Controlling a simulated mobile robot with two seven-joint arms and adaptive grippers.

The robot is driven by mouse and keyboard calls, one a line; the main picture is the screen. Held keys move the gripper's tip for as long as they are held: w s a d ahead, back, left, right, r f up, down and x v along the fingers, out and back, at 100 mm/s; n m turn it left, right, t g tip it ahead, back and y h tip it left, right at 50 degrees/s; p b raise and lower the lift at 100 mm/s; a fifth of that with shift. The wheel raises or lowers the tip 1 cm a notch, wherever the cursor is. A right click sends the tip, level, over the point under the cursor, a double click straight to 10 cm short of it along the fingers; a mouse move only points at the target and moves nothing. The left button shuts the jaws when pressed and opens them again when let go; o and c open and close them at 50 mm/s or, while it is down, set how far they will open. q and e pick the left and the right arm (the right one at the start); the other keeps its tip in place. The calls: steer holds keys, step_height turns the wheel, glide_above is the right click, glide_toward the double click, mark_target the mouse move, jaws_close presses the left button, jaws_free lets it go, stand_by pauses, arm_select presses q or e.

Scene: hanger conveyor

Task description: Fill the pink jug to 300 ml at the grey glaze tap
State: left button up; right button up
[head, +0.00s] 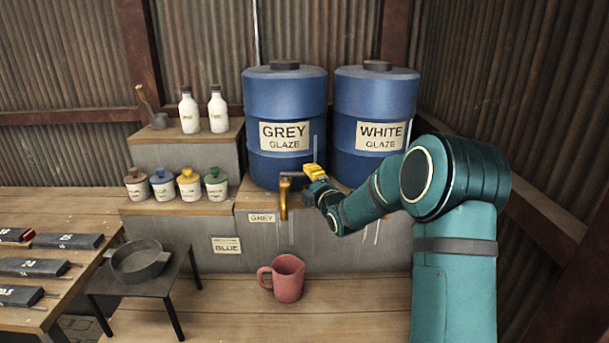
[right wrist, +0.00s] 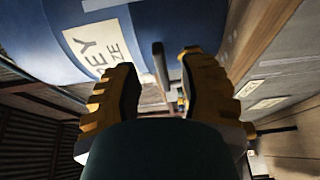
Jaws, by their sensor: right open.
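The pink jug (head: 288,279) stands upright on the lower wooden surface, handle to the left, below the brass tap (head: 283,205) of the grey glaze drum (head: 286,100). I cannot see any liquid in the jug or a stream from the tap. My right gripper (head: 313,172) is open at the tap's upper part, in front of the drum. In the right wrist view, a dark upright bar (right wrist: 160,66), seemingly the tap's lever, shows between the two spread yellow fingers. I cannot tell whether either finger touches it. My left gripper is out of view.
The white glaze drum (head: 376,100) stands right of the grey one. Several small glaze jars (head: 189,185) and two white bottles (head: 218,110) sit on the steps at left. A dark pan (head: 140,262) rests on a small stool (head: 172,280). The wood around the jug is clear.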

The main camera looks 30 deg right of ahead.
mark_target(306, 175)
steer(key=shift+w+d, duration=0.15)
steer(key=shift+w, duration=0.75)
steer(key=shift+w+d, duration=0.1)
steer(key=shift+w, duration=0.8)
jaws_close()
